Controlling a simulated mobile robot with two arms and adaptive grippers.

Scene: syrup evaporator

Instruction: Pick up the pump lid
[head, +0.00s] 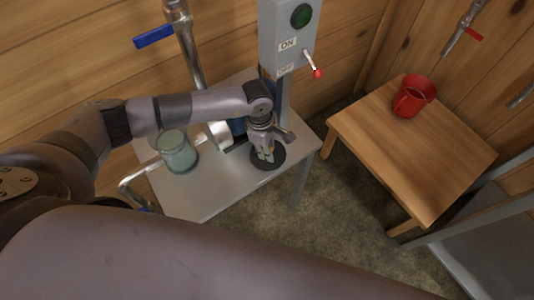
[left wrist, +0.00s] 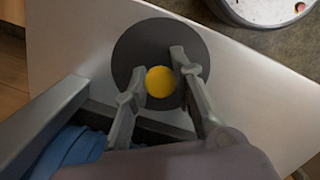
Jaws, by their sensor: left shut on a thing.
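The pump lid is a dark round disc (head: 262,164) with a yellow knob at its middle. It is at the right part of the metal table in the head view. In the left wrist view the dark disc (left wrist: 135,48) lies flat below my fingers, and the yellow knob (left wrist: 160,82) is between them. My left gripper (head: 265,154) points down over the disc and is shut on the knob; it also shows in the left wrist view (left wrist: 158,80). I cannot tell whether the disc touches the table. My right gripper is out of view.
A metal table (head: 205,201) holds a glass jar (head: 177,155) and a blue pump part (head: 237,127). A grey switch box (head: 285,30) with a red-tipped lever (head: 316,70) stands behind. A wooden table (head: 420,160) with a red mug (head: 412,98) is at the right, across a floor gap.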

